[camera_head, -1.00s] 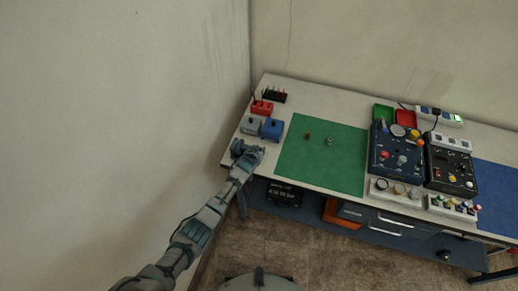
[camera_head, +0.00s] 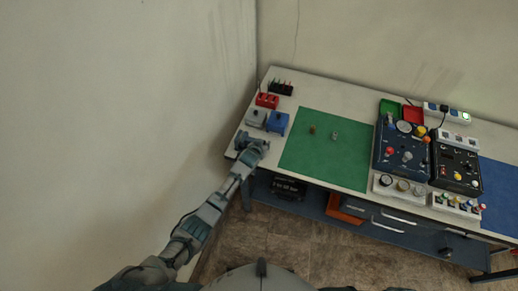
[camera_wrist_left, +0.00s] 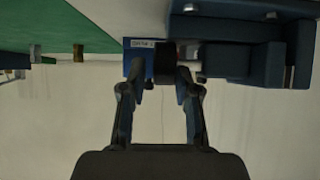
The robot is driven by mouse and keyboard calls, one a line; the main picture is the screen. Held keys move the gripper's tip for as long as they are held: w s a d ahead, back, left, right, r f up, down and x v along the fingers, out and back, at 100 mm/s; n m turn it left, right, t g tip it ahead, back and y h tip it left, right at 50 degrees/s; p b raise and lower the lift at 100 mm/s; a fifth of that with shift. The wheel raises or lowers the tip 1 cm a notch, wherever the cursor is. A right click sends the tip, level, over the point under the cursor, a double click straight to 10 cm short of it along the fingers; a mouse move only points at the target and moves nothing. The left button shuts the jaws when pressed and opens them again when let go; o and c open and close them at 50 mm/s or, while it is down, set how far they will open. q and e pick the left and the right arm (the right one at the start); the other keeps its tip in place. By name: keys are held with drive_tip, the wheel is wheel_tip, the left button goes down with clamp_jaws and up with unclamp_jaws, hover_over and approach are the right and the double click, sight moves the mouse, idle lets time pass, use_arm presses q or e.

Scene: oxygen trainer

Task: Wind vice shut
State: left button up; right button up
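The vice (camera_head: 241,139) looks like a dark blue-grey body at the table's left front corner, partly covered by my left gripper in the head view. In the left wrist view a large dark blue block (camera_wrist_left: 240,52), likely the vice, fills the upper right. A black round part (camera_wrist_left: 165,62) sits between the fingertips of my left gripper (camera_wrist_left: 160,80). The fingers stand apart, and I cannot tell whether they touch it. My left gripper (camera_head: 256,147) is at the table edge in the head view. My right gripper is not in view.
A blue box (camera_head: 277,123), a grey box (camera_head: 256,118) and a red block (camera_head: 267,100) stand behind the gripper. A green mat (camera_head: 325,160) with two small metal pieces lies to the right. Dark control panels (camera_head: 402,150) stand further right. A wall is close on the left.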

use_arm(q)
drive_tip(key=v, duration=1)
drive_tip(key=shift+d+f, duration=0.1)
